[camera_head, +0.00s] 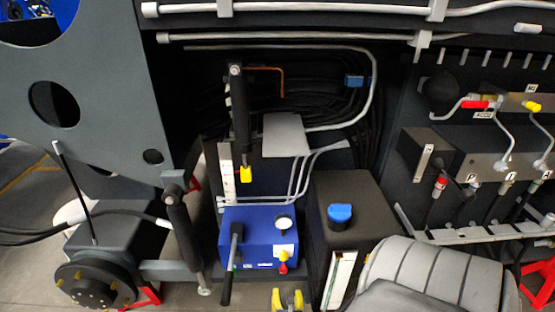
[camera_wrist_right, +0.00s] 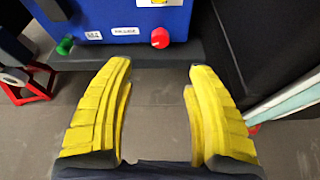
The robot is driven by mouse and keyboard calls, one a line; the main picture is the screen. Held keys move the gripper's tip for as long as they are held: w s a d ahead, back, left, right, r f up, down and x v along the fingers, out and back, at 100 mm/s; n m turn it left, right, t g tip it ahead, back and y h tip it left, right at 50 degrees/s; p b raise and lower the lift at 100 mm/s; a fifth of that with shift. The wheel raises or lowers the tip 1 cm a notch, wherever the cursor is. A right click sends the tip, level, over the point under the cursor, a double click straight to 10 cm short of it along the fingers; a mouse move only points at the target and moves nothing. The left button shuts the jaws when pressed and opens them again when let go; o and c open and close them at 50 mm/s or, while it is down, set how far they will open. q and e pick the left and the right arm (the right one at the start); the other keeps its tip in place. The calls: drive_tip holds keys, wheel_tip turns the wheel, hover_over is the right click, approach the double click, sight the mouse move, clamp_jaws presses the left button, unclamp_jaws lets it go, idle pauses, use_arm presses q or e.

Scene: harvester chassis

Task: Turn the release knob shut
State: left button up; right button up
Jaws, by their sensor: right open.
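A blue pump unit (camera_head: 260,237) stands on the dark chassis floor, with a round gauge (camera_head: 284,223) and a black lever (camera_head: 234,250) on it. A small red knob (camera_head: 283,268) sticks out low on its front, below a yellow part (camera_head: 285,256). In the right wrist view the red knob (camera_wrist_right: 160,38) is on the lower edge of the blue unit (camera_wrist_right: 150,18), beside a white label. My right gripper (camera_head: 287,299) has yellow fingers and is open. In its wrist view the fingers (camera_wrist_right: 160,75) are apart and empty, with the knob beyond their tips. My left gripper is not in view.
A green knob (camera_wrist_right: 65,45) sits left of the red one on the pump. A black tank (camera_head: 350,195) with a blue cap (camera_head: 340,213) stands close on the right. Bare floor shows between the fingers.

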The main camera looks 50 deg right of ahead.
sight(284, 272)
drive_tip(key=x, duration=1.6)
clamp_jaws()
idle(0.3)
